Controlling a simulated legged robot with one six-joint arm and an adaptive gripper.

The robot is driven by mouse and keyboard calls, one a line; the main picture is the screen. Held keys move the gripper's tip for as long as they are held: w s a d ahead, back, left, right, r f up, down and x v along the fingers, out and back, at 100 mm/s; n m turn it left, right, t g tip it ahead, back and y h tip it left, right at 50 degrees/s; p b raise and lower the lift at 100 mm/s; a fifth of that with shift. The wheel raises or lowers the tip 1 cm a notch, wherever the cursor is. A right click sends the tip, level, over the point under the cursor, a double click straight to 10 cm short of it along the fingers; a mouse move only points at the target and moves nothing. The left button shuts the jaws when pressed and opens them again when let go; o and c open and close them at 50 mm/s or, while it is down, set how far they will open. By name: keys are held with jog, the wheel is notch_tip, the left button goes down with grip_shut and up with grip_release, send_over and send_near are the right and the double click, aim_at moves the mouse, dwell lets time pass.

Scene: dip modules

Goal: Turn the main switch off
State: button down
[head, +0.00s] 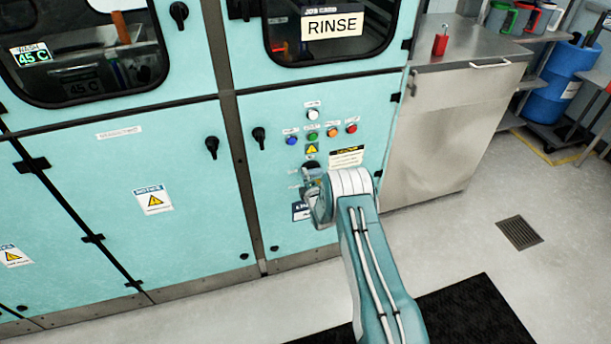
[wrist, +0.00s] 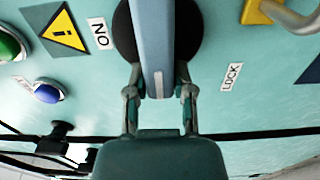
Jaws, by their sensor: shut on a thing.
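The main switch has a round black base (wrist: 188,35) on the teal panel, with a long blue-grey handle (wrist: 158,45) across it. In the wrist view the handle runs up and down the picture, between the ON label (wrist: 99,33) on its left and the LOCK label (wrist: 231,77) on its right. My gripper (wrist: 159,92) is shut on the handle, one finger on each side near its lower end. In the head view my arm covers most of the switch and the fingers; only a dark part (head: 311,167) shows beside my wrist.
A yellow padlock-like thing (wrist: 260,12) with a grey shackle is near the switch. Coloured buttons, including a green one (head: 312,136) and a red one (head: 351,128), sit above. A steel cabinet (head: 450,125) stands right of the machine. The floor (head: 450,240) is open at right.

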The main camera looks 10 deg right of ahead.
jog(key=shift+s+a+f, duration=0.1)
jog(key=shift+a+f, duration=0.1)
jog(key=shift+f, duration=0.05)
jog(key=shift+c, duration=2.4)
grip_release()
jog(key=shift+r, duration=0.1)
jog(key=shift+s+d, duration=0.1)
jog(key=shift+s, duration=0.1)
jog(key=s, duration=1.1)
jog(key=shift+s+d, duration=0.2)
jog(key=shift+d, duration=0.2)
